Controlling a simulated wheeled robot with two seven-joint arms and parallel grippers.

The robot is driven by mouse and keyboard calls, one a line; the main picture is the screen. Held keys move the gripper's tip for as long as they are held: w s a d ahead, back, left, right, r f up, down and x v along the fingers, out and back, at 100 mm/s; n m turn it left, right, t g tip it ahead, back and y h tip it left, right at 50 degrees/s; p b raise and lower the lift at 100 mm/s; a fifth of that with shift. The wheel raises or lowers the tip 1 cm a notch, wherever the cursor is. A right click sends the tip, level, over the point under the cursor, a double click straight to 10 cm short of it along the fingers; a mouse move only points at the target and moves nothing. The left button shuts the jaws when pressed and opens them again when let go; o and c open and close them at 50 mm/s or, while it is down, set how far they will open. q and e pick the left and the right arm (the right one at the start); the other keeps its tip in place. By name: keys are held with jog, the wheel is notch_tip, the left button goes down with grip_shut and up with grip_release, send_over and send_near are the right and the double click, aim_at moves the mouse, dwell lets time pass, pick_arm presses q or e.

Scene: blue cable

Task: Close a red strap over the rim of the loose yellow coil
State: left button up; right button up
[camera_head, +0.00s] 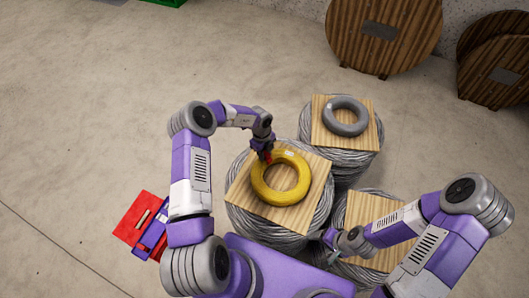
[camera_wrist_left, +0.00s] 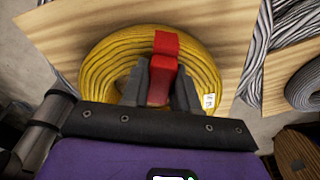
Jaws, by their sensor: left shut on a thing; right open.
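The yellow coil (camera_head: 281,178) lies flat on a square wooden board on a drum of grey cable. My left gripper (camera_head: 265,155) is at the coil's upper left rim in the head view. My right gripper (camera_head: 332,246) is open and empty, low at the right, beside the drums.
A grey coil (camera_head: 345,116) lies on another board-topped drum behind. A third board-topped drum (camera_head: 375,218) stands at the right, near my right arm. A red box (camera_head: 139,214) with blue items is on the floor at left. Large wooden reels (camera_head: 384,36) stand at the back.

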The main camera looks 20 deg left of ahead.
pick_arm(q)
jog(key=shift+f, duration=0.15)
dwell(0.3)
jog(key=o, duration=1.2)
jog(key=shift+r, duration=3.55)
